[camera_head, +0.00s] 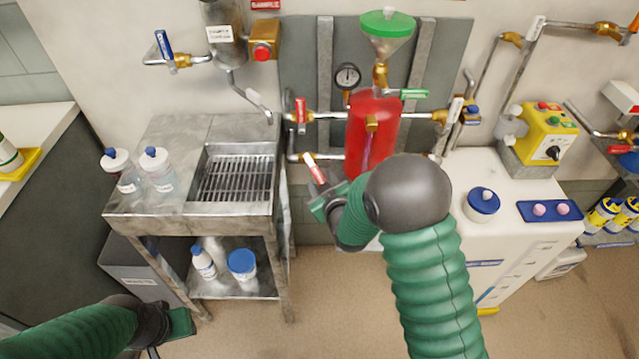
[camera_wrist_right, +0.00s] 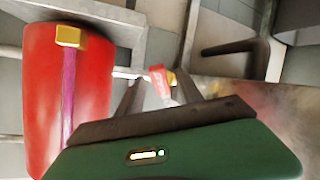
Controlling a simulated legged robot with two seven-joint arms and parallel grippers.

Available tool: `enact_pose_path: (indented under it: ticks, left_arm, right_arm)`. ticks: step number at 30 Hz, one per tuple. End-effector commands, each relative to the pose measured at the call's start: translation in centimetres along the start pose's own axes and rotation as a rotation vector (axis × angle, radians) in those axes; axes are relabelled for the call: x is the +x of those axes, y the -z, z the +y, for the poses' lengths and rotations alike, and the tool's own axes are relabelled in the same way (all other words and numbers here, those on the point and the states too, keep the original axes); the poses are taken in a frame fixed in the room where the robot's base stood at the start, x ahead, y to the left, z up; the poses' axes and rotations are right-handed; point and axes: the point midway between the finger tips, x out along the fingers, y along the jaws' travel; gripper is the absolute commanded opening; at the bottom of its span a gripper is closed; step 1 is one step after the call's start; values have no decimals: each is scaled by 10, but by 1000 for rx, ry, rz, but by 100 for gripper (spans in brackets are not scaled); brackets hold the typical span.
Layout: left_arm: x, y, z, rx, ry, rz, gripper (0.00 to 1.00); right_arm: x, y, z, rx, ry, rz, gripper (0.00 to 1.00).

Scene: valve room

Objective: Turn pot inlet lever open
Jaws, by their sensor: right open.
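The red pot (camera_head: 365,140) is fixed to the grey wall panel; its side also shows in the wrist view (camera_wrist_right: 95,95). A red-and-white lever (camera_head: 310,164) sits on the lower pipe left of the pot. My right gripper (camera_head: 319,182) is at this lever, open. In the wrist view the lever (camera_wrist_right: 160,80) shows between the spread fingers of the right gripper (camera_wrist_right: 157,88); contact cannot be told. Another red lever (camera_head: 301,110) is on the upper pipe, and a green lever (camera_head: 413,94) is right of the pot. My left gripper (camera_head: 178,325) is low at left, its fingers unclear.
A steel sink stand (camera_head: 125,212) with bottles is at left. A white cabinet (camera_head: 520,180) with a blue-lidded jar (camera_head: 482,204) is at right. A gauge (camera_head: 347,76) and a green funnel (camera_head: 387,28) are close above the pot. The floor in front is open.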

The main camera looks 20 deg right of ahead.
Motion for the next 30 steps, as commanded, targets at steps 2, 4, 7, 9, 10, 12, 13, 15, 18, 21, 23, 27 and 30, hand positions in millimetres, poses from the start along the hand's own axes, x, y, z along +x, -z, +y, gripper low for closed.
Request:
enact_pose_path:
  ticks: [2,4,7,9,10,12,13,15,18,21,23,27,30]
  left_arm:
    - [7,-2,0,0,0,0,31]
    - [8,-2,0,0,0,0,31]
    - [9,-2,0,0,0,0,31]
    - [9,-2,0,0,0,0,31]
    - [9,-2,0,0,0,0,31]
    - [8,-2,0,0,0,0,31]
    - [8,-2,0,0,0,0,31]
    - [8,-2,0,0,0,0,31]
    - [8,-2,0,0,0,0,31]
    - [8,-2,0,0,0,0,31]
    - [8,-2,0,0,0,0,31]
    - [8,-2,0,0,0,0,31]
    - [8,-2,0,0,0,0,31]
  right_arm:
    - [14,-3,-1,0,0,1,43]
    - [21,-1,0,0,-1,1,43]
    - [26,-1,0,0,0,0,43]
    - [27,0,0,0,0,-1,43]
    - [27,0,0,0,0,-1,43]
    - [26,0,0,0,0,0,43]
    - [26,0,0,0,0,0,43]
    - [26,0,0,0,0,0,36]
    - [26,0,0,0,0,0,23]
    - [26,0,0,0,0,0,10]
    - [26,0,0,0,0,0,2]
    - [26,0,0,0,0,0,0]
    - [26,0,0,0,0,0,0]
